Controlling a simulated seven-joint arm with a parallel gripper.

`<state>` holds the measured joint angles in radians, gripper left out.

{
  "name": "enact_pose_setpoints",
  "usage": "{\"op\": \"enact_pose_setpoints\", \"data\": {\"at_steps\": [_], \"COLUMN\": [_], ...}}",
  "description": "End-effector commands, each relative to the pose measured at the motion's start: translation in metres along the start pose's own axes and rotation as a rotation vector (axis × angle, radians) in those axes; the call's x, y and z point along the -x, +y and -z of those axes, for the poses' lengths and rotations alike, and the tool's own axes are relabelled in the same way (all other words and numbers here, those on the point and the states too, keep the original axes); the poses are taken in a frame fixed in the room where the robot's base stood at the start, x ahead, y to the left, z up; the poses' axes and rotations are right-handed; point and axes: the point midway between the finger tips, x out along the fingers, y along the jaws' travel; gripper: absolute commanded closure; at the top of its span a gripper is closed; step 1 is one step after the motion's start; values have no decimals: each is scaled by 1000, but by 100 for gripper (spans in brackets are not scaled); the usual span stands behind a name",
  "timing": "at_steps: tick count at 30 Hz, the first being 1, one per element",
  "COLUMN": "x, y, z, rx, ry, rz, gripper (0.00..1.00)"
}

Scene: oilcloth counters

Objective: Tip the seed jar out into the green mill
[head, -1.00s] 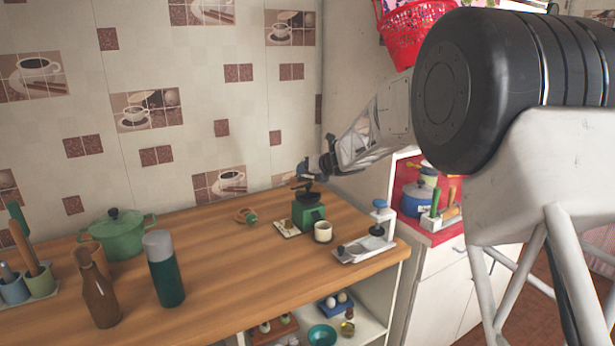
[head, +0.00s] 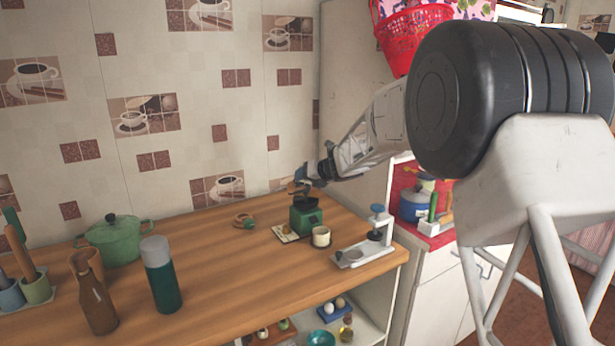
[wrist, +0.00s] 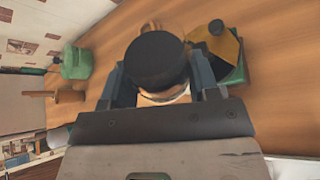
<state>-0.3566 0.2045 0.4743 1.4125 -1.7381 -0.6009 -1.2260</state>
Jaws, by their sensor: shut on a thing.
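The green mill (head: 306,220), with a dark hopper on top, stands on the wooden counter near its right end. In the wrist view the mill (wrist: 236,76) shows at the right, partly behind the jar. My gripper (head: 303,177) is just above the mill. In the wrist view my gripper (wrist: 163,88) is shut on the seed jar (wrist: 157,60), whose dark round end faces the camera. A pale tan band shows below that end. The jar's mouth is hidden, and I cannot tell whether seeds are falling. In the head view the jar is small and hard to make out.
A metal stand (head: 366,252) is to the right. A green flask (head: 161,275), brown bottle (head: 95,300) and green pot (head: 112,240) stand left.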

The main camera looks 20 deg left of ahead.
Motion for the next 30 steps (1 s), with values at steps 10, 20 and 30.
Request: {"op": "enact_pose_setpoints", "data": {"at_steps": [10, 20, 30], "x": [-9, -18, -20], "y": [-5, -10, -8], "z": [17, 35, 41], "rx": [-125, -259, -446], "ry": [53, 108, 185], "rz": [-51, -106, -184], "gripper": [72, 72, 72]}}
